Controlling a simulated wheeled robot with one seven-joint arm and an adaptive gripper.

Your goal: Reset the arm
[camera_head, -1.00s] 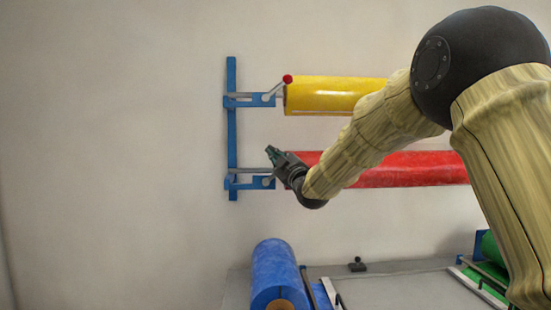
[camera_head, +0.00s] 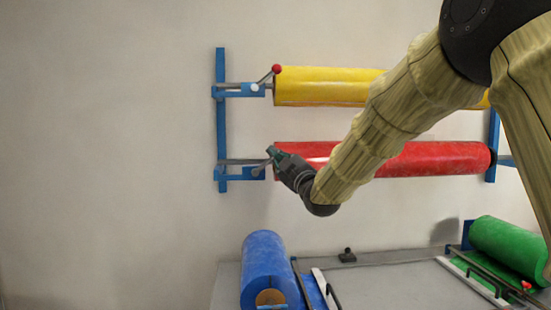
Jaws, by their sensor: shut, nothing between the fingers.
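My gripper (camera_head: 271,151) is shut and empty, small in the head view. It is at the left end of the red roll (camera_head: 430,158), in front of the lower bracket of the blue wall rack (camera_head: 221,125). I cannot tell whether it touches the lever there. My arm comes in from the upper right and covers the middle of the red roll and part of the yellow roll (camera_head: 320,86).
A lever with a red knob (camera_head: 277,69) stands at the yellow roll's left end. Below is a grey table (camera_head: 390,288) with a blue roll (camera_head: 262,262), a green roll (camera_head: 505,248) and a small black object (camera_head: 347,255). The wall at left is clear.

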